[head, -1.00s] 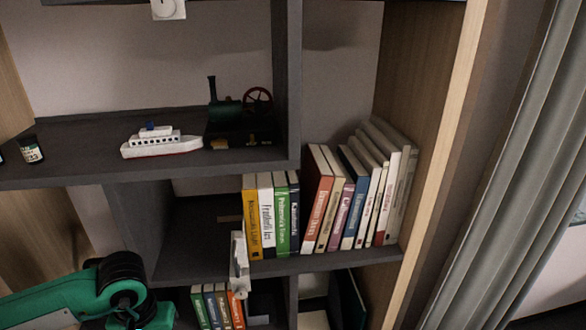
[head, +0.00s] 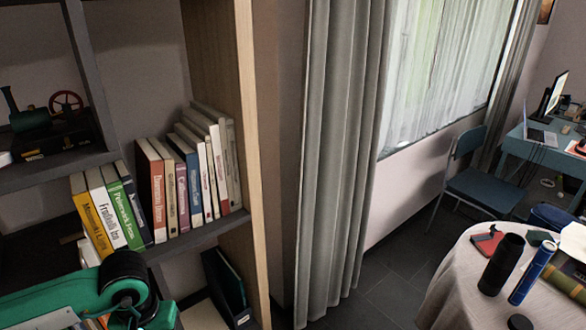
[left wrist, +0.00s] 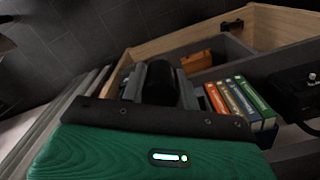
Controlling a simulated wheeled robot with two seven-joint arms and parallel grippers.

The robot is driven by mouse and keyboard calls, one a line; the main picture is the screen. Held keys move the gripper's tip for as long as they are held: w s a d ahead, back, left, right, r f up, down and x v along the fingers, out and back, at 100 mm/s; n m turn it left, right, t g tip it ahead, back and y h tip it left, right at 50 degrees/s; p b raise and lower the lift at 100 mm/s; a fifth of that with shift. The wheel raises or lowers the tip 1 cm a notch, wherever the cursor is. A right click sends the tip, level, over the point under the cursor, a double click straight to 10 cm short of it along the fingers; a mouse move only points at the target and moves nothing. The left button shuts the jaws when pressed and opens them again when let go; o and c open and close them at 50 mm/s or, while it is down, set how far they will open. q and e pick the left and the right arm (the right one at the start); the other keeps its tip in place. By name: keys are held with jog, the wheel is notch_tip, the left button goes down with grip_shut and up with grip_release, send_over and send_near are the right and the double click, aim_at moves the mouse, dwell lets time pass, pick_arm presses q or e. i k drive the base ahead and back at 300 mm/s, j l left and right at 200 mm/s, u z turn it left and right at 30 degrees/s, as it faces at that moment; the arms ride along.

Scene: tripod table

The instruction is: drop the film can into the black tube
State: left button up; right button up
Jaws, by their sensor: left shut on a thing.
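The black tube (head: 501,263) stands upright on a round table with a pale cloth at the right of the head view. Its open top faces up. My left gripper (left wrist: 160,84) shows in the left wrist view, shut on a dark cylindrical thing, the film can (left wrist: 160,78). Its far end is hard to make out. In the head view only green and black links of my left arm show at the lower left; the fingers are out of frame, well left of the table. My right gripper is not in view.
A blue cylinder (head: 532,273) stands close to the right of the black tube. Books and a small red item (head: 487,242) also lie on the round table (head: 455,280). A bookshelf (head: 245,130) fills the left; a grey curtain (head: 340,150) and blue chair (head: 480,180) stand beyond.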

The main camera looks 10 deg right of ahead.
aim_at(488, 288)
jog(key=i+l+z, duration=0.1)
jog(key=l+z, duration=0.15)
jog(key=z, duration=0.2)
jog(key=i+l+z, duration=0.15)
jog(key=z, duration=0.35)
jog(key=i+l+z, duration=0.15)
jog(key=z, duration=0.3)
